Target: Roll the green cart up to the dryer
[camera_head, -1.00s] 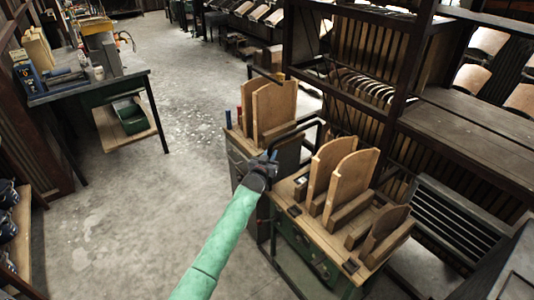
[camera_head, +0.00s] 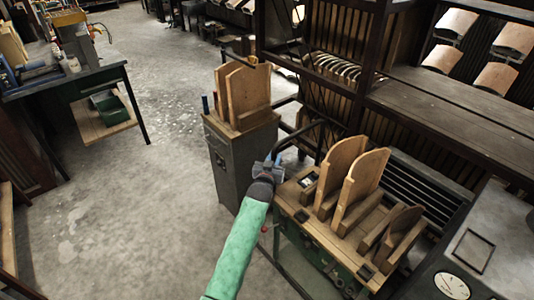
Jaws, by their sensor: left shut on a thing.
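The green cart (camera_head: 330,262) stands at lower centre right, with a wooden top carrying upright rounded wooden boards (camera_head: 362,180) in slotted blocks. A dark bar handle (camera_head: 303,130) rises at its far left end. My left arm, in a green sleeve, reaches up from the bottom. Its gripper (camera_head: 272,163) is shut at the handle's near end; the fingers partly hide the grip. A grey machine (camera_head: 490,245) with a round gauge, possibly the dryer, is at the lower right, close to the cart's right end. My right gripper is not in view.
A grey cabinet (camera_head: 236,160) with wooden boards on top stands just beyond the cart's handle end. A dark slatted rack (camera_head: 330,60) and long bench (camera_head: 450,105) run behind. A workbench (camera_head: 70,80) is at left. The concrete floor between is clear.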

